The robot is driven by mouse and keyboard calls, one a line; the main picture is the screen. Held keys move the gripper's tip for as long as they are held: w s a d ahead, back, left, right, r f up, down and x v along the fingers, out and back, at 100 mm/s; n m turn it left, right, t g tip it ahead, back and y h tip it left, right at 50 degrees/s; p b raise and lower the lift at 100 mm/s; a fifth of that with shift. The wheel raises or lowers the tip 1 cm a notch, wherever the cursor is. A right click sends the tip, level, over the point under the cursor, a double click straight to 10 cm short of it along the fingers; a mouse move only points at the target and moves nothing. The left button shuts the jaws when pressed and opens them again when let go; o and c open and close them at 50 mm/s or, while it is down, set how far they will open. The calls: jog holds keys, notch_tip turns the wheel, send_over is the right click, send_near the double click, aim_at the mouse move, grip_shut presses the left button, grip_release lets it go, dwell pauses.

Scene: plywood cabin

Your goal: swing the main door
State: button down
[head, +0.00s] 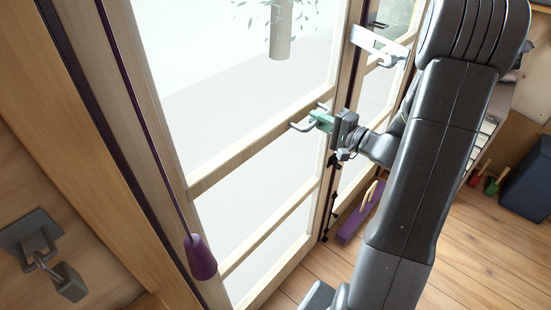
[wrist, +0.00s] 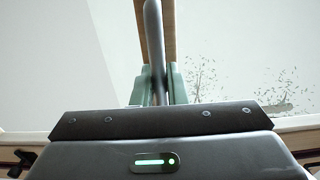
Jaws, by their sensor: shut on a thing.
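The main door (head: 262,143) is a wooden frame with large glass panes, and it fills the middle of the head view. Its grey metal lever handle (head: 300,126) sits on the right stile, and it also shows in the wrist view (wrist: 153,38) as a bar running up from the fingers. My gripper (head: 318,122) has green fingers shut on the handle. In the wrist view the fingers (wrist: 157,85) press on the bar from both sides. My arm hides part of what lies right of the door. I cannot tell whether the door stands ajar.
A purple cone-shaped weight (head: 200,257) hangs on a cord at the door's left. A purple wooden thing (head: 361,212) stands on the plank floor past the door's right edge. A dark blue box (head: 527,180) stands far right. The floor (head: 478,262) there is clear.

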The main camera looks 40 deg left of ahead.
aim_at(304, 114)
jog(key=shift+n+g, duration=0.6)
jog(key=shift+g, duration=0.3)
jog(key=shift+w+a+f+b, duration=0.1)
jog(key=shift+a+b, duration=0.2)
jog(key=shift+a, duration=0.8)
jog(key=shift+w+a+f+b, duration=0.1)
jog(key=shift+a+b, duration=0.15)
jog(key=shift+a, duration=0.85)
jog(key=a+n+g+b, duration=0.2)
jog(key=a+g, duration=0.1)
jog(key=a, duration=0.7)
jog(key=shift+w, duration=0.25)
jog(key=c, duration=1.5)
grip_release()
jog(key=shift+a+g+h, duration=0.2)
jog(key=shift+g+h, duration=0.1)
jog(key=shift+g, duration=0.1)
jog(key=shift+o, duration=0.7)
jog(key=shift+r, duration=0.1)
jog(key=shift+w+d, duration=0.1)
jog(key=shift+b+v, duration=1.55)
jog(key=shift+v, duration=1.95)
jog(key=shift+r, duration=0.1)
